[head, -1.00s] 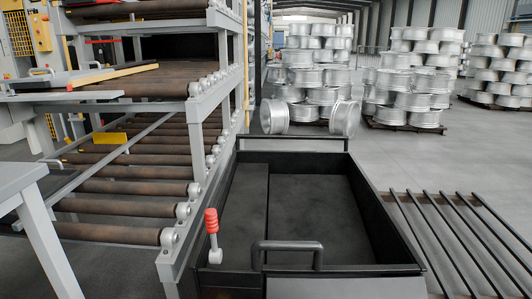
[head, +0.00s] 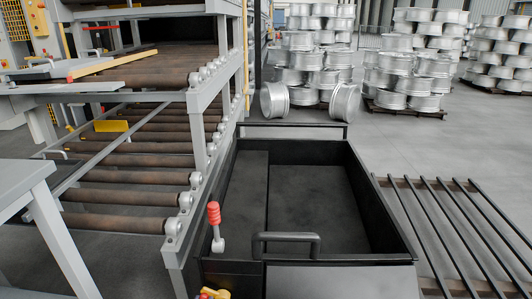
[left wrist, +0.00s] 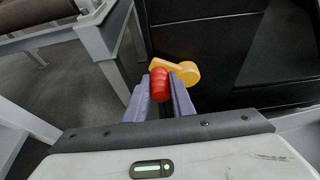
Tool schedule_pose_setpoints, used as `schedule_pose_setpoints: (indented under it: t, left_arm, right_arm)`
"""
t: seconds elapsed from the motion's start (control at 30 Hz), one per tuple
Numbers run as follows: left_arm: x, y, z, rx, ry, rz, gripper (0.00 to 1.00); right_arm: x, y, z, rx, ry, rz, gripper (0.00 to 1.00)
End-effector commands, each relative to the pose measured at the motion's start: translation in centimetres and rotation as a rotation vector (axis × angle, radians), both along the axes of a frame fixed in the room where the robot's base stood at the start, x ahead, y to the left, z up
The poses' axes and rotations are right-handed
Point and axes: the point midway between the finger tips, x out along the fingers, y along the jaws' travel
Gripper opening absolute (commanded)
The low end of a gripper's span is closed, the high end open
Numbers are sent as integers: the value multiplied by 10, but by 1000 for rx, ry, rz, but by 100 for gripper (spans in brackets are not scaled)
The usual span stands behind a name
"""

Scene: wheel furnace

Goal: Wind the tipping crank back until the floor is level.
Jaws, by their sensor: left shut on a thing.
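The tipping crank has a yellow arm and a red handle. Its yellow hub (left wrist: 188,73) and arm show in the left wrist view, in front of a black panel. My left gripper (left wrist: 162,88) is shut on the crank's red handle (left wrist: 159,78), one purple finger on each side. In the head view only the crank's top (head: 214,294) shows at the bottom edge. The black box (head: 385,215) beyond it has a dark floor (head: 310,200) with a lengthwise step or seam; I cannot tell whether it is level. My right gripper is in neither view.
A red-knobbed lever (head: 214,214) stands at the box's near left corner, beside a black bar handle (head: 286,238). A roller rack (head: 130,195) fills the left. Black rails (head: 460,225) lie at right. Stacked silver wheels (head: 410,75) stand behind; grey floor between is open.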

Motion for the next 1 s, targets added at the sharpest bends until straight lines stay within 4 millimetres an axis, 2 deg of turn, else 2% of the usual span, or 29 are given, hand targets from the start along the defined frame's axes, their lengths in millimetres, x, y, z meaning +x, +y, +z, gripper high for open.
schedule_pose_setpoints:
  t: [0.03,0.27,0.6,1.0]
  left_arm:
    - [0,-9,0,-10,-2,-14,0]
    - [0,-11,2,-11,-1,-15,0]
    - [-1,-33,23,-12,-1,-15,0]
    - [-1,-32,19,-2,3,-11,0]
  right_arm:
    - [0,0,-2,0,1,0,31]
    - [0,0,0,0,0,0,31]
    - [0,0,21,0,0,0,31]
    - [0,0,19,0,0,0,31]
